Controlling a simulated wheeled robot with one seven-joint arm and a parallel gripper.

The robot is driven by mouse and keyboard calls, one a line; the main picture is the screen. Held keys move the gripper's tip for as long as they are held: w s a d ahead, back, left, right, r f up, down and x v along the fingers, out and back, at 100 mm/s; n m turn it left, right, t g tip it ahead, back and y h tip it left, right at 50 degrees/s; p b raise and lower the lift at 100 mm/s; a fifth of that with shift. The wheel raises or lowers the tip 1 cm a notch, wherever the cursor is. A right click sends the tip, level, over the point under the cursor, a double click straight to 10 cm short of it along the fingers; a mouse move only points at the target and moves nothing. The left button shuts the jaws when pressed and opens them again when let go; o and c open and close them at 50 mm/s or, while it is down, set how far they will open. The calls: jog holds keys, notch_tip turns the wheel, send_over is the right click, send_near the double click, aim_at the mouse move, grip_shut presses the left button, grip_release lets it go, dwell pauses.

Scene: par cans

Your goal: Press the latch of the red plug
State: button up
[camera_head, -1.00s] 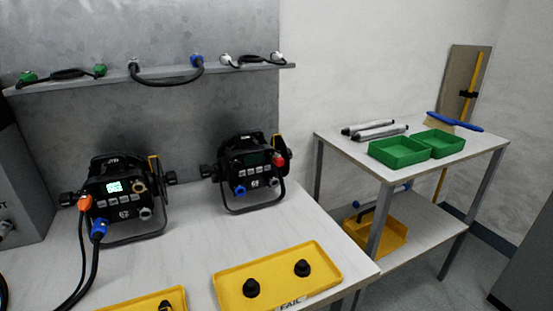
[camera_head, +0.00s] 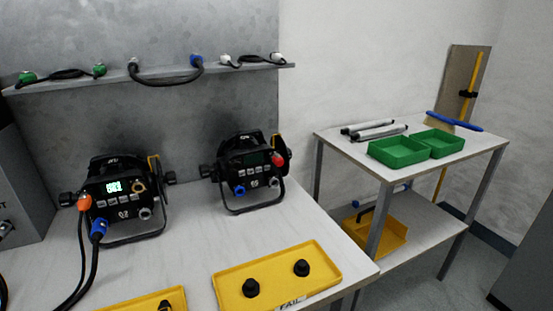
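A red plug or connector (camera_head: 278,160) sits at the right of the rear face of the right par can (camera_head: 245,172); its latch is too small to make out. An orange-red plug (camera_head: 84,202) with a dark cable sits at the lower left of the left par can (camera_head: 122,200), whose display is lit. A blue plug (camera_head: 99,228) with a thick black cable is beside it. I cannot tell which of the two reddish ones is the red plug. My gripper is not in view.
Yellow trays (camera_head: 228,292) with black round parts lie at the bench front, one labelled FAIL. A shelf (camera_head: 170,84) with cables runs above. A side table at right holds green bins (camera_head: 398,150) and a brush (camera_head: 455,122). The bench between the cans and trays is clear.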

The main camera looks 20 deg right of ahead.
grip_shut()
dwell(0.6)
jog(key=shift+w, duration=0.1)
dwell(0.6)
